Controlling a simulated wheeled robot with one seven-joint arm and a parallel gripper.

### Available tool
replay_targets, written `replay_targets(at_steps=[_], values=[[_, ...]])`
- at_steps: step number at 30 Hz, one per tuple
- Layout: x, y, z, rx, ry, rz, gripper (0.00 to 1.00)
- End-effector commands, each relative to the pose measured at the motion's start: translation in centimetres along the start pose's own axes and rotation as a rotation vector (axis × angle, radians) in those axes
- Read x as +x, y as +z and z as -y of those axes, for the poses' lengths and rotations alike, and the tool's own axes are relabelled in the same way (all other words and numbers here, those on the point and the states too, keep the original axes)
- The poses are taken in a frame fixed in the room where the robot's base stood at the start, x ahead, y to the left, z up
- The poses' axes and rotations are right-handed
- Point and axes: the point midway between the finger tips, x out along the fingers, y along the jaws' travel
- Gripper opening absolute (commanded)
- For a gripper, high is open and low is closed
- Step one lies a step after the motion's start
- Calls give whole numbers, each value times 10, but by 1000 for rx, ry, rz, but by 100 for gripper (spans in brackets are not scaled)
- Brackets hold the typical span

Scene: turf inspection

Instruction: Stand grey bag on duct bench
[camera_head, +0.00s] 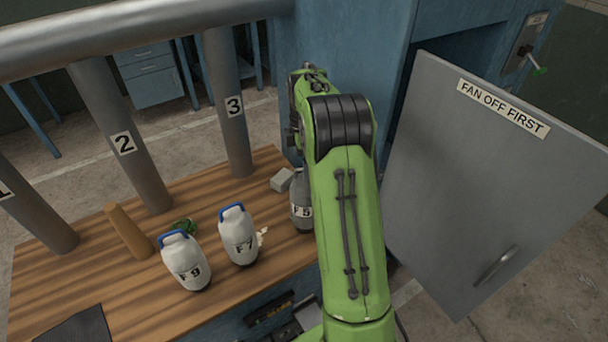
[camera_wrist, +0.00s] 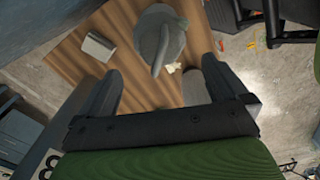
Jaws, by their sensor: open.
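The grey bag (camera_head: 301,212), with a label that reads F 5, stands on the wooden duct bench (camera_head: 70,285), partly hidden behind my green arm. In the wrist view the grey bag (camera_wrist: 172,45) shows from above with its grey loop handle, ahead of my gripper (camera_wrist: 162,68). My gripper is open and nothing is held between its fingers. The bag appears beyond the fingertips; whether they touch it I cannot tell. In the head view my gripper is hidden by the arm.
White bags F 9 (camera_head: 186,265) and F 7 (camera_head: 240,240) have blue handles. A grey block (camera_head: 283,180), a tan cylinder (camera_head: 130,232) and a green item (camera_head: 184,226) lie nearby. Numbered ducts rise behind. An open grey door (camera_head: 480,180) stands right of my arm.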

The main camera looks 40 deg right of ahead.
Motion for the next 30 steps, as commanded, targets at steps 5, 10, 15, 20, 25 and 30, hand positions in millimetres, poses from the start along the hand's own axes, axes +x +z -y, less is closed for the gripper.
replay_targets(at_steps=[5, 10, 15, 20, 25, 30], values=[[-30, 0, 0, 0, 1, 0, 100], [-58, -16, 15, 62, 33, -2, 100], [-121, -60, 83, 321, 143, -38, 100], [-156, -88, 176, 616, 242, -139, 100], [-150, -96, 274, 927, 297, -302, 100], [-128, -92, 323, 1115, 294, -417, 100]])
